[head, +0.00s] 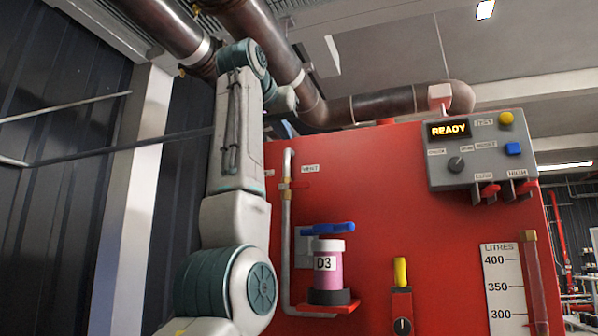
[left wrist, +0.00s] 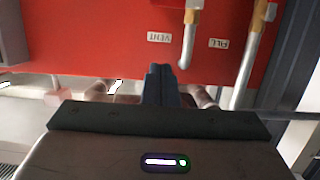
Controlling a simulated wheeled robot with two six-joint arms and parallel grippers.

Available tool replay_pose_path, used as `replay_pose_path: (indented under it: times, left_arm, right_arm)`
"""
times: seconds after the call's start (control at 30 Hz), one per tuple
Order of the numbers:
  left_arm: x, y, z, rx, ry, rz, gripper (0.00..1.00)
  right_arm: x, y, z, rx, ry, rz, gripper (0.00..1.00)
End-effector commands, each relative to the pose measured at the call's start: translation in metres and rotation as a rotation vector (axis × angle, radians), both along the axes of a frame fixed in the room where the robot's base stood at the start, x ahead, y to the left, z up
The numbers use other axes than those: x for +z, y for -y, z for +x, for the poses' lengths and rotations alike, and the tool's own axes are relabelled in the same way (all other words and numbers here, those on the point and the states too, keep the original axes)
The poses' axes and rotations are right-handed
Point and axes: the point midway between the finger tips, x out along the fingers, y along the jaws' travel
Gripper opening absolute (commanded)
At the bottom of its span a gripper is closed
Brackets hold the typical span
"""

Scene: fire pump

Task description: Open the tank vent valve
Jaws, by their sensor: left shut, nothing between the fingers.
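The red tank (head: 370,170) fills the middle of the head view. In the left wrist view its red face (left wrist: 90,35) appears upside down, with a VENT label (left wrist: 158,37) beside the end of a pale pipe with a brass-coloured fitting (left wrist: 190,12). No vent valve handle shows clearly; my raised left arm covers part of the tank's left side in the head view. My left gripper (left wrist: 162,72) is shut and empty, its dark blue fingertips just beside the VENT label in the picture; I cannot tell their distance from the tank. My right gripper is not in view.
A FILL label (left wrist: 219,43) and second pipe (left wrist: 246,55) are close by. A grey panel (head: 480,150) reads READY. Below are a blue lever (head: 327,229), a pink D3 container (head: 328,265) and a yellow handle (head: 400,271). Brown pipes (head: 385,103) run overhead.

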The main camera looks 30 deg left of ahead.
Motion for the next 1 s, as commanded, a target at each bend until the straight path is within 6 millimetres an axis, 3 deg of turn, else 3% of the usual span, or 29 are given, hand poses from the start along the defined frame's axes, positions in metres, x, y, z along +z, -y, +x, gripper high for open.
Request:
replay_pose_path:
  times: [0.27, 0.6, 0.7, 1.0]
  left_arm:
    - [-0.004, -0.007, 0.026, 0.001, -0.005, -0.001, 0.00]
    - [-0.019, -0.024, 0.096, 0.001, -0.005, -0.001, 0.00]
    - [-0.036, -0.024, 0.096, 0.002, 0.000, 0.000, 0.00]
    - [-0.060, -0.023, 0.095, 0.001, 0.001, 0.000, 0.00]
  right_arm:
    - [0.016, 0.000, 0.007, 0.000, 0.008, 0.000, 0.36]
    - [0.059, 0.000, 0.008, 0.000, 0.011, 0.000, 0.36]
    - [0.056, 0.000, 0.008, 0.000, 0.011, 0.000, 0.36]
    - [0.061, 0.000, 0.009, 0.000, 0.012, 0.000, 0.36]
